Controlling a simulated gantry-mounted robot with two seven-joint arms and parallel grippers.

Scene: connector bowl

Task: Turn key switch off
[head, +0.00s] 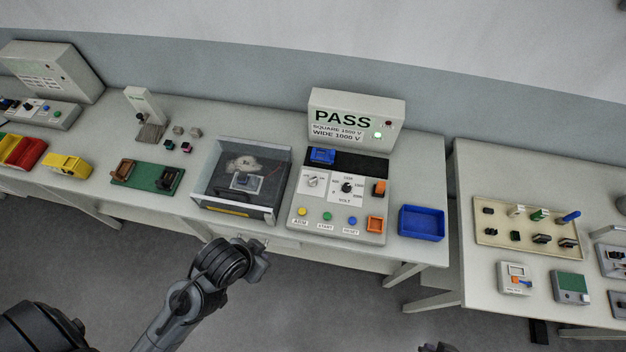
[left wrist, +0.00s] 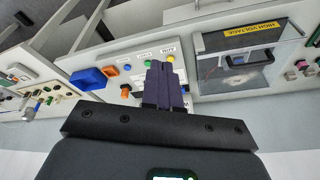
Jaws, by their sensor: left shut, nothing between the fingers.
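The tester panel (head: 333,236) stands mid-table in the head view. The silver key switch (head: 313,181) sits at its upper left, beside the black volt dial (head: 347,187); its exact turn is too small to tell. My left gripper (head: 262,245) is in front of the table edge, below and left of the panel, apart from the key switch. In the left wrist view its dark fingers (left wrist: 166,85) are together and empty, pointing toward the panel's button row; the key switch is not visible there. A dark part, seemingly my right gripper (head: 437,347), barely shows at the bottom edge.
The PASS display (head: 356,117) has a lit green lamp. Yellow (head: 302,211), green (head: 327,216) and blue (head: 352,221) buttons line the panel's front. A clear-lidded high-voltage box (head: 240,178) stands left of the panel, a blue bin (head: 423,222) right.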

